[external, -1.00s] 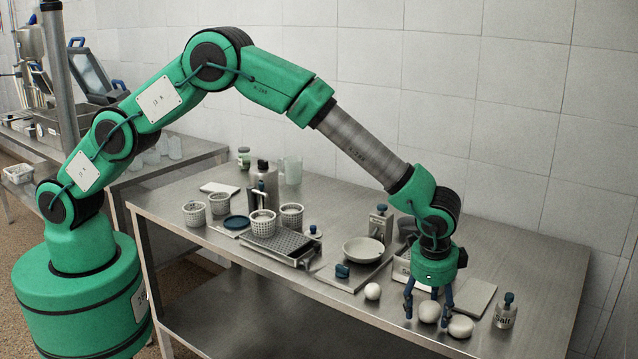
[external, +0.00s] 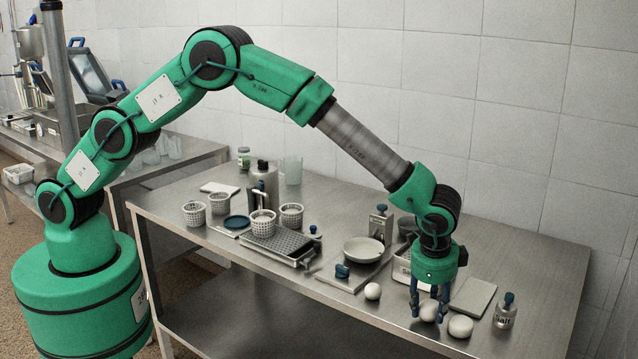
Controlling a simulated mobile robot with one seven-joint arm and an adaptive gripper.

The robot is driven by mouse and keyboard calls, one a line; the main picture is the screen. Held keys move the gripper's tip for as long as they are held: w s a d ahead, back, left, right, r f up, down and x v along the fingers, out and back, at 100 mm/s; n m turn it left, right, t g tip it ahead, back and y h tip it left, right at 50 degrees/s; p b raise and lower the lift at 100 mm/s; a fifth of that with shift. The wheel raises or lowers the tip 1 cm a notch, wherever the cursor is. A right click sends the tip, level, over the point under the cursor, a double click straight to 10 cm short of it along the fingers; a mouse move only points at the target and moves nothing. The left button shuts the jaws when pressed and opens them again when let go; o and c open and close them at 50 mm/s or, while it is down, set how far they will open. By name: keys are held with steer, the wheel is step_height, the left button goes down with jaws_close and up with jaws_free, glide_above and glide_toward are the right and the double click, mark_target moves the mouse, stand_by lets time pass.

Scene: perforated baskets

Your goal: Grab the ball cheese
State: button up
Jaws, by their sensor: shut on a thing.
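Several white rounded cheeses lie near the front right of the table. One white ball cheese (external: 429,311) is between the fingers of my gripper (external: 428,308), which points down and is shut on it. The fingers hide part of this cheese, and I cannot tell whether it still touches the table. A second white cheese (external: 460,326) lies just to its right, close by. A smaller white ball (external: 372,291) lies apart to the left. Which of these the task calls the ball cheese is not marked.
A salt bottle (external: 505,310) and a grey board (external: 475,297) stand to the right of my gripper. Perforated baskets (external: 291,215) stand farther left. The table's right end is clear.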

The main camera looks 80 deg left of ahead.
mark_target(428, 301)
steer(key=v, duration=0.3)
steer(key=shift+w+a+r+p, duration=0.1)
steer(key=shift+w+a+p, duration=0.15)
steer(key=shift+a+p, duration=0.1)
steer(key=shift+s+r, duration=0.15)
steer(key=shift+s, duration=0.2)
steer(key=s+a+r+p, duration=0.1)
steer(key=s+a, duration=0.3)
steer(key=s, duration=1)
steer(key=shift+s+p, duration=0.35)
steer(key=shift+s, duration=0.05)
steer(key=shift+a+r, duration=0.1)
